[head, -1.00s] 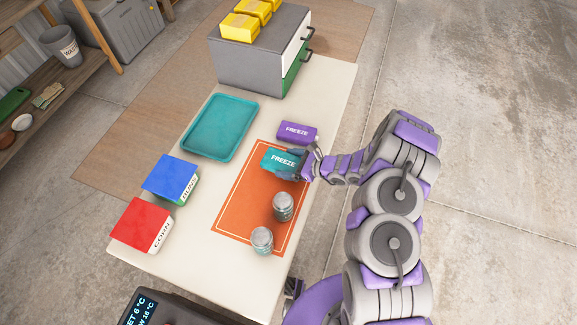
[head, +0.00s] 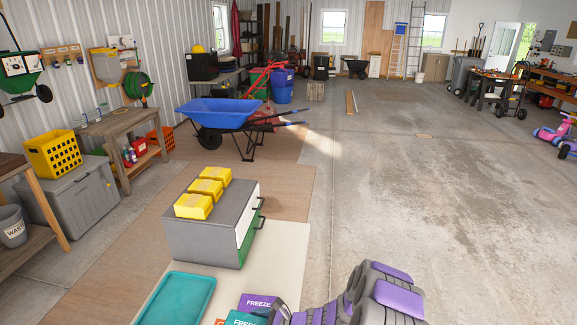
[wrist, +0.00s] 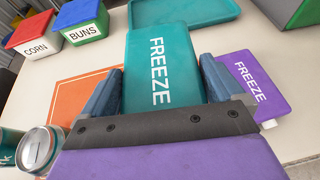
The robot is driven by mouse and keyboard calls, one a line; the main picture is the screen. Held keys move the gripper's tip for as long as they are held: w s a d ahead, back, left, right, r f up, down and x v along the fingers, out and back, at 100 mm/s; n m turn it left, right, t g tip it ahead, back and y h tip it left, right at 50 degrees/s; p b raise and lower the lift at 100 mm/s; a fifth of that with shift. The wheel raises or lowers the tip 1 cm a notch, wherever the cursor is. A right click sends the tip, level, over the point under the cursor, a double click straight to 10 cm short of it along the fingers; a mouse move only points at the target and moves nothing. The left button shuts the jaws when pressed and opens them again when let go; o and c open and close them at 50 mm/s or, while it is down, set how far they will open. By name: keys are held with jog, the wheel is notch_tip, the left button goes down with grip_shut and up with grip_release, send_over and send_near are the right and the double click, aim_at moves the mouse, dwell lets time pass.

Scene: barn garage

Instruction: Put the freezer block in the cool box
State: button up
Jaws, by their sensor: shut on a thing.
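A teal freezer block marked FREEZE (wrist: 160,65) is between the blue-grey fingers of my gripper (wrist: 158,72), which is shut on it. In the head view, part of the teal block (head: 243,319) shows at the bottom edge, beside my gripper (head: 281,316). I cannot tell whether it is clear of the table. A purple block marked FREEZE (wrist: 252,82) lies just right of it in the wrist view and also shows in the head view (head: 259,302).
A teal tray (head: 176,298) lies beyond the blocks. A grey drawer unit (head: 203,238) carries yellow blocks. The wrist view shows red CORN (wrist: 30,30) and blue BUNS (wrist: 80,15) boxes, an orange mat (wrist: 85,95) and cans (wrist: 38,148). Right of the table, the floor (head: 420,200) is open.

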jog(key=w+d+r+m+t+h, duration=0.1)
jog(key=w+d+r+m+t, duration=0.1)
jog(key=w+d+r, duration=0.3)
jog(key=w+d+r+m+t+h, duration=0.1)
jog(key=w+d+r+m+t, duration=0.1)
jog(key=r, duration=0.5)
jog(key=w+d+r+m+t+h, duration=0.1)
jog(key=w+d+r+m+t, duration=0.1)
jog(key=w+d+r, duration=0.3)
jog(key=s+d+r+m+t+h, duration=0.2)
jog(key=d+r+m+h, duration=0.1)
jog(key=d+r, duration=0.3)
jog(key=s+d+r+m+t+h, duration=0.1)
jog(key=s+d+r+m+h, duration=0.1)
jog(key=d+r, duration=0.5)
jog(key=shift+s+d+r+m+t+h, duration=0.25)
jog(key=shift+r+m+t+h, duration=0.2)
jog(key=shift+r, duration=1.8)
jog(key=shift+a, duration=0.1)
